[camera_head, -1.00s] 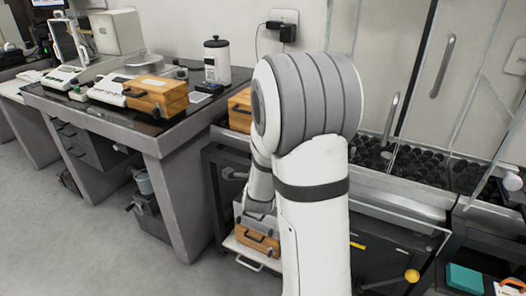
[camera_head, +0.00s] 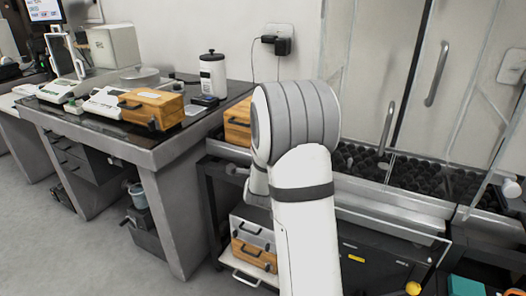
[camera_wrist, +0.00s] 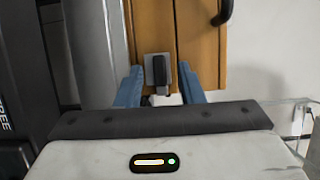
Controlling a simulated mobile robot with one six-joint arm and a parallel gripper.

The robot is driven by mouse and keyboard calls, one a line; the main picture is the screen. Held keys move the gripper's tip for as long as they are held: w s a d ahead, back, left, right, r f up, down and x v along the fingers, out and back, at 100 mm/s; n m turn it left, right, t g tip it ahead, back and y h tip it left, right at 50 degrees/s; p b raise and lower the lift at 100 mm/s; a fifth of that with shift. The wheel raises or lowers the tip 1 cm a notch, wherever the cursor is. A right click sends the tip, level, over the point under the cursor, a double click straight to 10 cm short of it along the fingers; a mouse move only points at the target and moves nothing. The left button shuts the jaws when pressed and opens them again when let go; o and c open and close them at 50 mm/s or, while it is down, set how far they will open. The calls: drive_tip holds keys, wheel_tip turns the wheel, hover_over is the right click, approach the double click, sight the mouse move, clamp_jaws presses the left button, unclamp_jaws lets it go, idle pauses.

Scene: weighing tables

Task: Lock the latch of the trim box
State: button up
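In the wrist view, a wooden box (camera_wrist: 205,45) is in front of my gripper. It has a small grey latch plate with a black lever (camera_wrist: 160,72) near its edge, and a dark handle (camera_wrist: 222,12) to the right. My gripper's blue fingers (camera_wrist: 160,88) are apart, one on each side of the latch area, with the lever showing between them. Whether they touch the box I cannot tell. In the head view, my arm hides my gripper. A wooden box (camera_head: 236,126) is partly hidden behind my arm; which box the wrist view shows is not certain.
Another wooden box (camera_head: 151,107) sits on the weighing table (camera_head: 170,152) at left, near a white canister (camera_head: 212,77). A further wooden box (camera_head: 254,254) is on a low shelf below. A glass-fronted enclosure (camera_head: 440,110) stands at right. Grey floor (camera_head: 90,250) is clear at lower left.

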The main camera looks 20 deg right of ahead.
clamp_jaws()
drive_tip(key=n+g+p, duration=0.2)
drive_tip(key=n+p, duration=0.2)
drive_tip(key=p, duration=0.2)
drive_tip(key=n+g+h+p, duration=0.1)
drive_tip(key=n+g+p, duration=0.2)
drive_tip(key=n+p, duration=0.2)
drive_tip(key=r+n+g+p, duration=0.1)
drive_tip(key=n+p, duration=0.3)
drive_tip(key=p, duration=0.5)
drive_tip(key=shift+w+a+n+g+h, duration=0.3)
drive_tip(key=shift+a+g, duration=0.05)
drive_tip(key=shift+g, duration=0.35)
drive_tip(key=shift+f, duration=0.15)
unclamp_jaws()
